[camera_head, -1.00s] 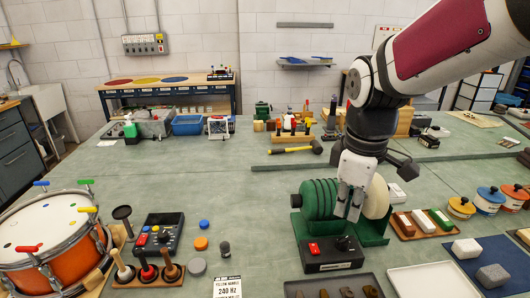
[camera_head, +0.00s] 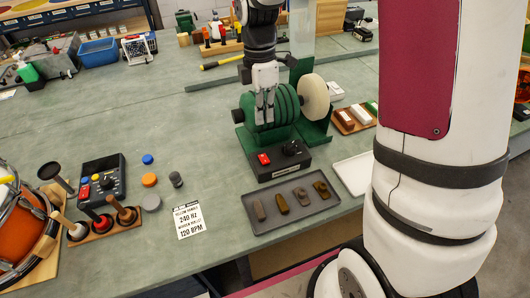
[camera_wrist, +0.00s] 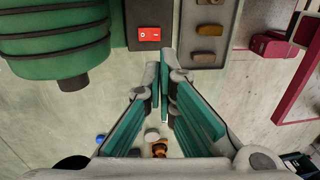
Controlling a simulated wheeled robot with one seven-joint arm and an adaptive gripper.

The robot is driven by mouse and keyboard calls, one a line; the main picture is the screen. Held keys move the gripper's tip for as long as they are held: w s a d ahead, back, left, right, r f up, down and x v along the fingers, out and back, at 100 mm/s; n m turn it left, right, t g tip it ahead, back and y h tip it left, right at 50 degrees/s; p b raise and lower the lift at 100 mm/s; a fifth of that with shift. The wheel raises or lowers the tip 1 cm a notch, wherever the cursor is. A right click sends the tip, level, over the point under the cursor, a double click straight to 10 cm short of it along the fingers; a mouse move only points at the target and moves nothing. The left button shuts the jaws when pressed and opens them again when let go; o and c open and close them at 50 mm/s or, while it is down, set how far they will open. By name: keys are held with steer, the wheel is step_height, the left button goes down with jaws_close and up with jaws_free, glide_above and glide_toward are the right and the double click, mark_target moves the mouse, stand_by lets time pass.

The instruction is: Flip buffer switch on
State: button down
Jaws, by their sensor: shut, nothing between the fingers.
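The buffer (camera_head: 286,105) is a green machine with a ribbed drum on the left and a pale wheel (camera_head: 315,96) on the right. Its black front panel carries a red rocker switch (camera_head: 263,159) and a dark knob (camera_head: 291,148). The switch also shows in the wrist view (camera_wrist: 149,34), with white marks; I cannot tell which side is pressed. My gripper (camera_head: 265,118) points down in front of the ribbed drum, behind and above the switch in the picture. In the wrist view my fingers (camera_wrist: 162,62) are together and empty, just below the switch in the picture, apart from it.
A grey tray (camera_head: 262,226) with several small brown blocks lies in front of the buffer. A control box (camera_head: 102,178), coloured discs and a printed card (camera_head: 188,217) are to the left. Bare bench lies left of the buffer.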

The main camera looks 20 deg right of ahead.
mark_target(267, 165)
steer(key=f, duration=0.4)
steer(key=s+f+p, duration=0.1)
steer(key=f, duration=0.9)
steer(key=shift+s+p, duration=0.35)
